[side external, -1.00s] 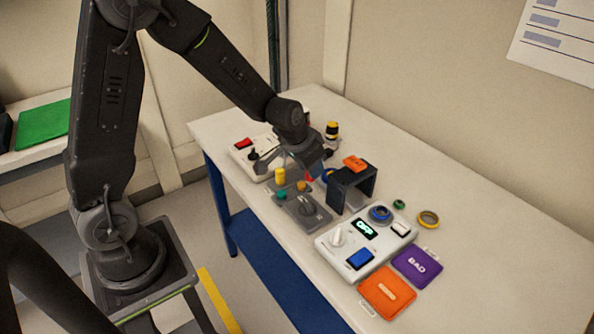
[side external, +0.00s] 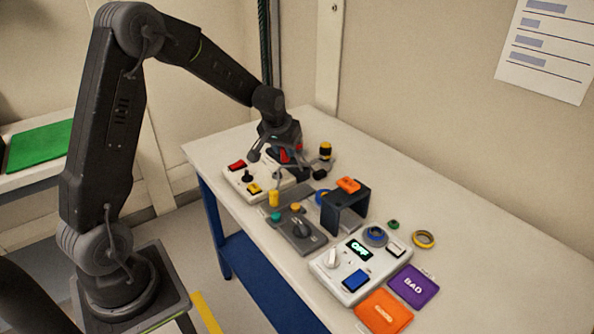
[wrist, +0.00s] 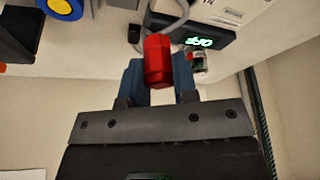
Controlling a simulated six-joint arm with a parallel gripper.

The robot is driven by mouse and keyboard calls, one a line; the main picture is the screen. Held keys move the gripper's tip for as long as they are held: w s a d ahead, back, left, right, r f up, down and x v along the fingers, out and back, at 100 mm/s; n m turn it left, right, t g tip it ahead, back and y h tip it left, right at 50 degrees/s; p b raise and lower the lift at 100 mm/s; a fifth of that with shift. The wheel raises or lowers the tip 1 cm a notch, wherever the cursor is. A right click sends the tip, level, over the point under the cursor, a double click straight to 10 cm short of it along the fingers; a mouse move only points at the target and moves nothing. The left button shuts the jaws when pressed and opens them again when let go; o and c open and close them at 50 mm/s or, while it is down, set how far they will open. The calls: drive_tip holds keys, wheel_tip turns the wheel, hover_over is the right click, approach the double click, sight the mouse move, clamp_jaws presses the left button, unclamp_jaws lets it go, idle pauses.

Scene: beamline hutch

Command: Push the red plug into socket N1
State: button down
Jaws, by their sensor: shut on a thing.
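The red plug (wrist: 158,62) is between the two blue fingers of my gripper (wrist: 160,78) in the wrist view, its far end sticking out past the fingertips. My gripper is shut on it. In the side view my gripper (side external: 292,163) hangs at the far end of the table, beside the white control box with a red button (side external: 262,172), and a red part of the plug (side external: 284,156) shows at it. Whether it touches anything is unclear. Socket N1 cannot be made out; a pale labelled housing (wrist: 235,12) in the wrist view has lettering too cropped to read.
A grey knob panel (side external: 298,236), a dark bracket (side external: 342,208) and a white box with an OFF display (side external: 343,275) stand nearer. A black-and-yellow knob (side external: 325,150) stands to the right of my gripper. A grey cable (wrist: 181,18) runs behind the plug.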

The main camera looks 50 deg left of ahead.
drive_tip(key=a+n, duration=0.2)
drive_tip(key=a, duration=0.3)
drive_tip(key=shift+y, duration=0.4)
drive_tip(key=shift+w+d+f, duration=0.1)
drive_tip(key=shift+f, duration=1.4)
drive_tip(key=shift+d+f, duration=0.1)
drive_tip(key=shift+f, duration=1.4)
drive_tip(key=shift+f, duration=0.6)
drive_tip(key=c, duration=0.8)
unclamp_jaws()
